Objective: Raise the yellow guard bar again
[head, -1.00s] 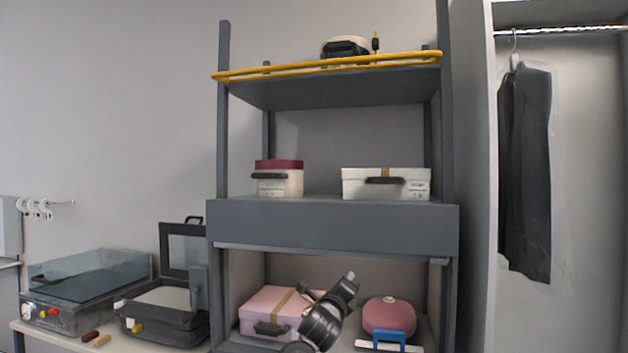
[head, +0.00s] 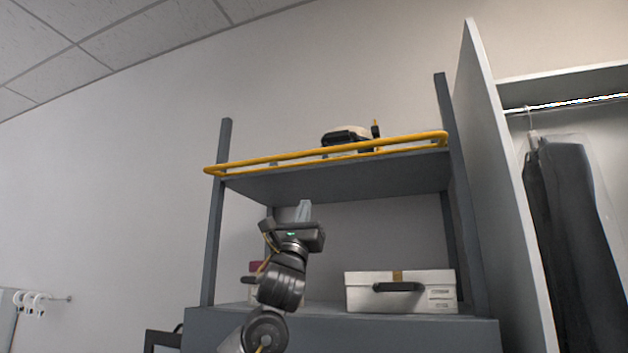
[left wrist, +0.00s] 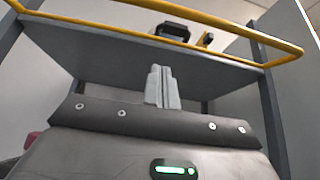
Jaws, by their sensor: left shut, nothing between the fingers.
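The yellow guard bar (head: 290,157) runs along the front edge of the top shelf (head: 350,177), low against the shelf board. It also shows in the left wrist view (left wrist: 190,34), crossing the top of the picture. My left gripper (head: 304,208) is in front of the rack, below the top shelf and under the bar, pointing up. Its fingers (left wrist: 162,88) are together and empty in the left wrist view, apart from the bar. My right gripper is not in view.
A white and black case (head: 347,137) sits on the top shelf behind the bar. A white box (head: 400,292) stands on the shelf below, with a maroon-lidded box (head: 256,268) partly hidden behind my arm. A wardrobe with dark garments (head: 570,215) stands at the right.

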